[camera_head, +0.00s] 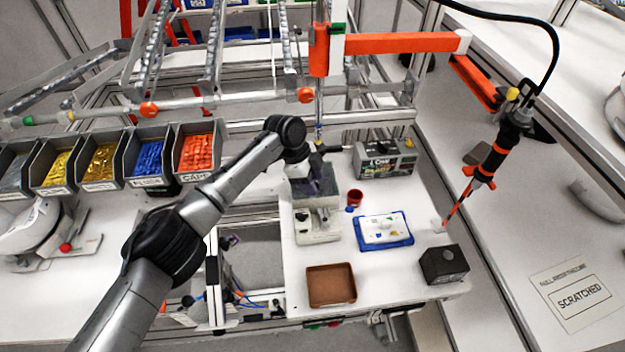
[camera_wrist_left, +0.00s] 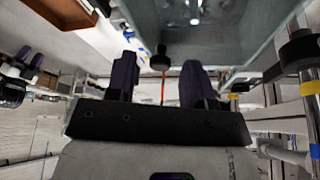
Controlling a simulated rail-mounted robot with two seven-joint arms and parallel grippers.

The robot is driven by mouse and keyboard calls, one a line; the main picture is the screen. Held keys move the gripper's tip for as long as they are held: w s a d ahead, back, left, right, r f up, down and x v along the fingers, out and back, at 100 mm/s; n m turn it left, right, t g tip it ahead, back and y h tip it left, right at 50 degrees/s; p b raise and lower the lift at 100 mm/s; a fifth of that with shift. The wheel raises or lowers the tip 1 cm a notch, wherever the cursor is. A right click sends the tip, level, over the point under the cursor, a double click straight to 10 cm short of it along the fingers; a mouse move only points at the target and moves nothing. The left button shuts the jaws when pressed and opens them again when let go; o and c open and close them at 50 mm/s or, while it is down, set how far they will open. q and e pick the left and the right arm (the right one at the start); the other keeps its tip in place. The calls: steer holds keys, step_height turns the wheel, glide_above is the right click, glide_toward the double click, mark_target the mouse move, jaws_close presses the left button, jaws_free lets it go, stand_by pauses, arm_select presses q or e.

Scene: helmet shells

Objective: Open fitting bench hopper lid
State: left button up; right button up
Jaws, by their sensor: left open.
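The hopper (camera_head: 316,200) is a grey box on a white stand on the fitting bench (camera_head: 385,270). My left arm reaches to it from the left, and my left gripper (camera_head: 318,178) is at its top, partly covering it. In the left wrist view the gripper (camera_wrist_left: 159,66) has its two dark purple fingers apart. A small dark knob (camera_wrist_left: 160,58) appears between the fingertips, in front of a grey translucent box face (camera_wrist_left: 220,40). I cannot tell whether the fingers touch the knob. The lid looks shut, but the arm hides part of it. My right gripper is not in view.
A screwdriver (camera_head: 490,165) hangs at right. Part bins (camera_head: 150,160) line the left.

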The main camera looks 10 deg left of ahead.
arm_select(q)
steer(key=shift+f, duration=0.15)
jaws_close()
stand_by(0.4)
